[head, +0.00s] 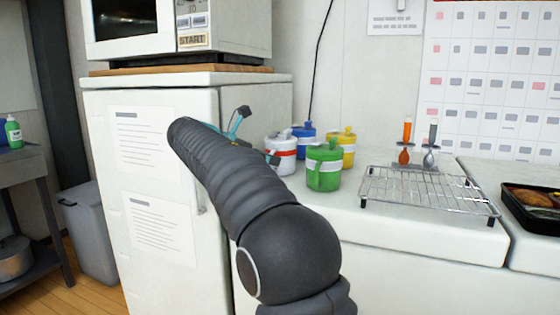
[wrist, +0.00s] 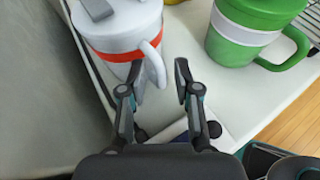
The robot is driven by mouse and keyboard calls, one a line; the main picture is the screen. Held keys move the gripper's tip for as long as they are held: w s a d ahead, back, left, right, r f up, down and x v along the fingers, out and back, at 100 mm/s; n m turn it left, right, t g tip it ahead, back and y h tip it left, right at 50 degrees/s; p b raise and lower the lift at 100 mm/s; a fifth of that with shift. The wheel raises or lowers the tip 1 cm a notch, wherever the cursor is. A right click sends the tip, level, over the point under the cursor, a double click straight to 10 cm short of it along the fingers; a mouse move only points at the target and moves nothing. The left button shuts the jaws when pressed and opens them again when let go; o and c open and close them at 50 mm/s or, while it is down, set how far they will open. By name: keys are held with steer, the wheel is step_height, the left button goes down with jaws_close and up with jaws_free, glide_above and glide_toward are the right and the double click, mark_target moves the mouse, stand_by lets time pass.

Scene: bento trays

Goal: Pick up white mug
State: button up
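The white mug (head: 281,157) has a red band and a lid, and stands upright on the white counter at the left of a group of mugs. In the wrist view the white mug (wrist: 122,32) fills the upper left, its top cut off by the frame edge, with its handle pointing toward my gripper. My gripper (wrist: 159,74) is open, with one finger on each side of the handle's lower part. Nothing is clamped, and I cannot tell whether a finger touches the mug. In the head view my arm hides most of my gripper (head: 258,135).
A green mug (head: 323,167) stands close to the right; it also shows in the wrist view (wrist: 228,52). Blue (head: 304,132) and yellow (head: 347,150) mugs stand behind. A wire rack (head: 425,192) is further right. A refrigerator (head: 150,190) stands left.

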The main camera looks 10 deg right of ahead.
jaws_close()
steer(key=shift+r, duration=0.1)
